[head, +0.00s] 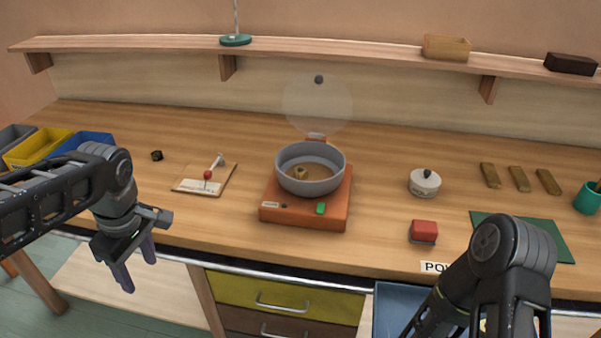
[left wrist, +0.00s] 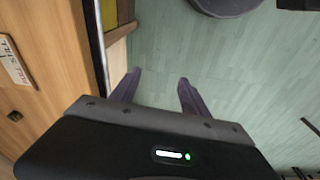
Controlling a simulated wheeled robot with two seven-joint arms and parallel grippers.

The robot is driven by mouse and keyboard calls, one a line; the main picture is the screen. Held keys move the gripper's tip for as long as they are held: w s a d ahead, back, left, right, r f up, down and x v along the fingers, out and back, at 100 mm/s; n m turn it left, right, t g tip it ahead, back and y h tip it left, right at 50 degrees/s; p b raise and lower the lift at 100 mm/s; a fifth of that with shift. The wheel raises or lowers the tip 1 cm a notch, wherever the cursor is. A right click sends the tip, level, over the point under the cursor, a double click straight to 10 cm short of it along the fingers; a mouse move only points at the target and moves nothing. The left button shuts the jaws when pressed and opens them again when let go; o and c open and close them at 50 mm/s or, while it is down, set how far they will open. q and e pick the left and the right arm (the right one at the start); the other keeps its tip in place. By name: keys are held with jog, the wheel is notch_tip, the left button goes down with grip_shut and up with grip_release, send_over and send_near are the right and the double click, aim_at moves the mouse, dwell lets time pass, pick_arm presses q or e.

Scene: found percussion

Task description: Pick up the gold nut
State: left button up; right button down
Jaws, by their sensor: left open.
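A small gold piece (head: 299,171), which looks like the gold nut, lies inside a grey pan (head: 337,178). The pan stands on an orange hot plate (head: 283,214) in the middle of the bench. A small dark nut-like piece (head: 157,156) lies apart at the left of the bench. My left gripper (head: 139,272) is open and empty, hanging in front of the bench's left front edge, well away from the pan. In the left wrist view its two purple fingers (left wrist: 159,78) are apart over the floor. My right arm is at the lower right; its fingers are not seen.
A clear lid with a dark knob (head: 319,79) shows behind the pan. A board with a red-tipped piece (head: 208,175) lies left of the hot plate. A white lidded pot (head: 424,183) and a red block (head: 423,231) stand right. Bins (head: 38,148) are far left.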

pick_arm(q)
jog(key=shift+f, duration=0.1)
jog(key=s+d+f+m+h, duration=0.25)
jog(key=d+f, duration=0.35)
jog(key=f, duration=0.4)
jog(key=s+d+f+m+h, duration=0.1)
jog(key=d+f+m, duration=0.3)
jog(key=d+f, duration=0.45)
jog(key=s+d+f+m+h, duration=0.1)
jog(key=d+f+m+h, duration=0.2)
jog(key=f, duration=0.8)
jog(key=s+d+f+m, duration=0.3)
jog(key=s+d+f, duration=0.3)
jog(key=s, duration=0.3)
jog(key=shift+s+f+y, duration=0.4)
jog(key=shift+f+y, duration=0.05)
jog(key=shift+f, duration=0.35)
jog(key=shift+c, duration=0.5)
